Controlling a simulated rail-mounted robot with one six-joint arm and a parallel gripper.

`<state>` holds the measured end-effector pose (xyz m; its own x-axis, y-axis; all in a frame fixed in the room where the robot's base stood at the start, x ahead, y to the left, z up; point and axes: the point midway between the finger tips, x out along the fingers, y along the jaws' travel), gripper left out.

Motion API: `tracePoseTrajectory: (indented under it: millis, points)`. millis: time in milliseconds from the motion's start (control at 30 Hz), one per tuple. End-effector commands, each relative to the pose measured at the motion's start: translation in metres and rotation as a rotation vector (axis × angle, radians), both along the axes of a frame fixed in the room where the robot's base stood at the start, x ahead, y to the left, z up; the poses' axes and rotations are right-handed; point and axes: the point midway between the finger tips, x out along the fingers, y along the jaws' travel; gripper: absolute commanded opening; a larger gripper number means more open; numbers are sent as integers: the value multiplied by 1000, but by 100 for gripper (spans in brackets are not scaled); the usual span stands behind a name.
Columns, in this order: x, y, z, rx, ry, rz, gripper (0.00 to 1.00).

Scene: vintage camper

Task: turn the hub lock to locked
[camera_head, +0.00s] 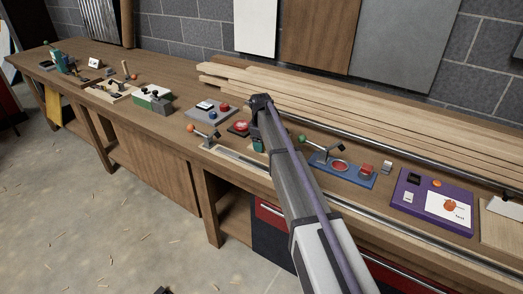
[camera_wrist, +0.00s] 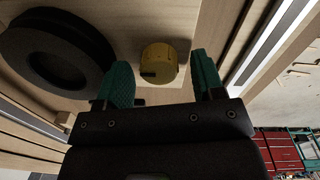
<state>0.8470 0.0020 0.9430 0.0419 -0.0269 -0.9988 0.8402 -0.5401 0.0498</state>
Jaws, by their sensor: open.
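A round yellow knob (camera_wrist: 158,62) with a dark mark on its lower left side sits on a pale panel in the wrist view. It is the likely hub lock, but no label shows its setting. A large black ring-shaped part (camera_wrist: 55,58) lies to its left. My gripper (camera_wrist: 160,70) is open, with one green finger on each side of the knob and gaps to both. I cannot tell whether the fingers are level with the knob. In the head view my arm hides the knob and most of the gripper.
A long wooden bench (camera_head: 150,118) carries several fixtures. A grey panel with buttons (camera_head: 207,112) stands left of my arm, a blue base with a lever (camera_head: 345,175) and a purple panel (camera_head: 408,203) to the right. Timber boards (camera_head: 370,120) lie along the back.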

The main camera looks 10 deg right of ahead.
Motion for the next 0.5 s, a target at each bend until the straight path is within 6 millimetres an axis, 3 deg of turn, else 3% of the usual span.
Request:
tracePoseTrajectory:
  millis: [167,500]
  points:
    - [0,0,2,0,0,0,62]
    - [0,0,2,0,0,0,31]
